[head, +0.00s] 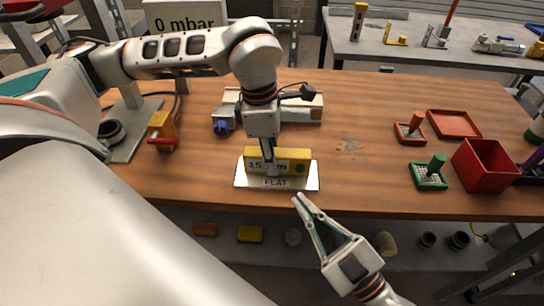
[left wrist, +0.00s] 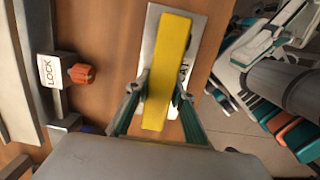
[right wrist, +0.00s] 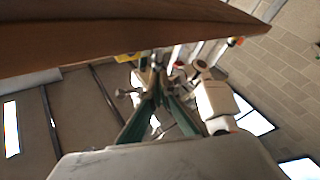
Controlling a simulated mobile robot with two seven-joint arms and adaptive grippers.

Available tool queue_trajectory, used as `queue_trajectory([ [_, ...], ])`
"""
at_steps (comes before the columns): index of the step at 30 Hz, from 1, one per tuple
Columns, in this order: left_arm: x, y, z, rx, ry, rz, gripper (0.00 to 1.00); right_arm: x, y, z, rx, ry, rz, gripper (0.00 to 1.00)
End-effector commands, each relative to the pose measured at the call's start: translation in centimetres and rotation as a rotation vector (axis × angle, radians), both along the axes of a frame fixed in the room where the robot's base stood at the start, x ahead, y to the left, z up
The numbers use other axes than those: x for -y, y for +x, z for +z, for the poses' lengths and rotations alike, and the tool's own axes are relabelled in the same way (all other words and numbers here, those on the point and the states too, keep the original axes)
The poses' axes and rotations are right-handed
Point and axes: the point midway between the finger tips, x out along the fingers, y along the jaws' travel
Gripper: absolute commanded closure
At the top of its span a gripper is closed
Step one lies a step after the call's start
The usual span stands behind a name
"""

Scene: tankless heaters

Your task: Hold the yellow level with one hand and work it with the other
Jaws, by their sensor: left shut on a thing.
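The yellow level (head: 292,155) rests on or just above a pale plate marked FLAT (head: 245,181) near the table's front edge. Its front shows a readout, partly hidden by my gripper. My left gripper (head: 270,170) reaches down from above and is shut across the level. In the left wrist view the level (left wrist: 172,60) lies between the two fingers (left wrist: 162,88). My right gripper (head: 299,200) is at the table's front edge, just below and right of the plate in the picture, apart from the level. Its fingertips meet with nothing between them, as the right wrist view (right wrist: 156,72) also shows.
A grey device (head: 298,108) stands behind the level. A yellow block with a red handle (head: 161,132) is at left. Red and green stamp-like pieces (head: 429,172), a red tray (head: 453,124) and a red bin (head: 486,165) are at right. Bare wood lies between.

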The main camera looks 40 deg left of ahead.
Motion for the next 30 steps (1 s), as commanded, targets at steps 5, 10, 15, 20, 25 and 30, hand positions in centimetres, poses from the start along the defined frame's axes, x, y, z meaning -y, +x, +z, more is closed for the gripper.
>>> queue_trajectory([
  [5, 0.0, 0.0, 0.0, 0.001, -0.001, 0.000, 1.00, -1.3, 2.1, 0.0, 0.001, 0.000, 0.000, 1.00],
  [10, 0.0, 0.0, 0.0, 0.001, 0.000, 0.000, 1.00, -2.2, 3.6, 0.0, 0.001, -0.001, -0.001, 1.00],
  [15, 0.0, 0.0, 0.0, 0.001, 0.000, 0.000, 1.00, -2.7, 4.3, 0.0, 0.000, 0.000, -0.001, 1.00],
  [20, 0.0, 0.0, 0.0, 0.001, 0.000, 0.000, 1.00, -2.8, 4.5, 0.0, 0.000, 0.001, -0.001, 1.00],
  [25, 0.0, 0.0, 0.0, 0.001, 0.000, 0.000, 1.00, -2.8, 4.5, 0.0, 0.000, 0.001, -0.001, 1.00],
  [30, 0.0, 0.0, 0.0, 0.001, 0.000, 0.000, 1.00, -2.8, 4.5, 0.0, 0.000, 0.000, -0.001, 1.00],
])
